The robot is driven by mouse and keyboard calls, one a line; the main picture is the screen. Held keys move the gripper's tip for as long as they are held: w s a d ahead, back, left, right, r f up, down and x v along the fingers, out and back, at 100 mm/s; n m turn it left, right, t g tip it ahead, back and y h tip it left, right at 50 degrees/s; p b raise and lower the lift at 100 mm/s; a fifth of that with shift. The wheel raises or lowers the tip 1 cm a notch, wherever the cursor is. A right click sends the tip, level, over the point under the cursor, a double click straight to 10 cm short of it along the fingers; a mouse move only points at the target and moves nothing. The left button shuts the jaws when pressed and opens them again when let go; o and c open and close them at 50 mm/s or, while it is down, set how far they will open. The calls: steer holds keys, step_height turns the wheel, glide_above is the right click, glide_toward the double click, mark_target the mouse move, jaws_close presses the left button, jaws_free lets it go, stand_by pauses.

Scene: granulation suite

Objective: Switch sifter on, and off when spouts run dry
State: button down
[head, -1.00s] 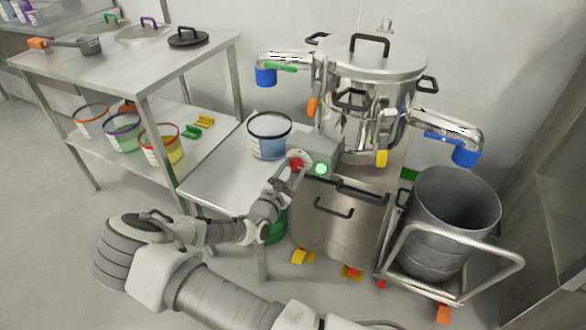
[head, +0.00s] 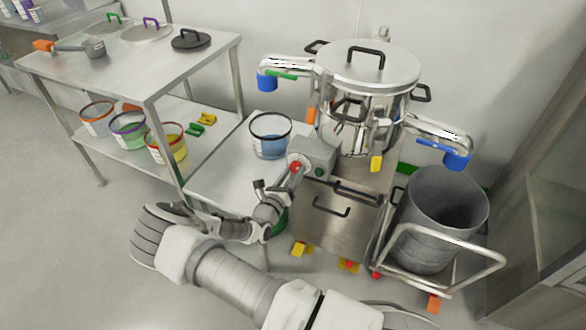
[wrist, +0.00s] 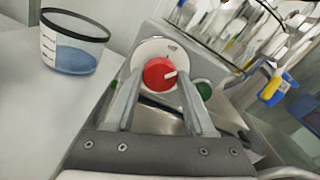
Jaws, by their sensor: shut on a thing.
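The steel sifter (head: 352,130) stands behind a grey control box (head: 318,154). The box carries a red rotary knob (wrist: 158,75) on a white round plate and a green lamp (wrist: 203,88), which is dark. The knob's white pointer points right and slightly up in the wrist view. My gripper (wrist: 160,84) is shut on the knob, one finger on each side. The left spout (head: 288,66) ends in a blue sleeve above the table bucket (head: 270,148). The right spout (head: 436,131) ends in a blue sleeve above the grey drum (head: 428,253). No stream shows below either sleeve.
The bucket holds blue material and stands on a low steel table (head: 222,165). The drum sits in a tubular-framed trolley (head: 480,265). A steel bench (head: 130,68) at left holds lids and a scoop, with several tubs on its lower shelf. The floor at lower left is clear.

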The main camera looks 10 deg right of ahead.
steer(key=n+p, duration=0.1)
steer(key=n, duration=0.2)
steer(key=shift+n, duration=0.4)
steer(key=shift+n+p, duration=0.3)
steer(key=shift+n, duration=1.7)
steer(key=shift+c, duration=1.3)
jaws_free()
steer(key=p+v, duration=0.2)
steer(key=v, duration=1.5)
steer(key=shift+s, duration=0.2)
steer(key=shift+a, duration=0.1)
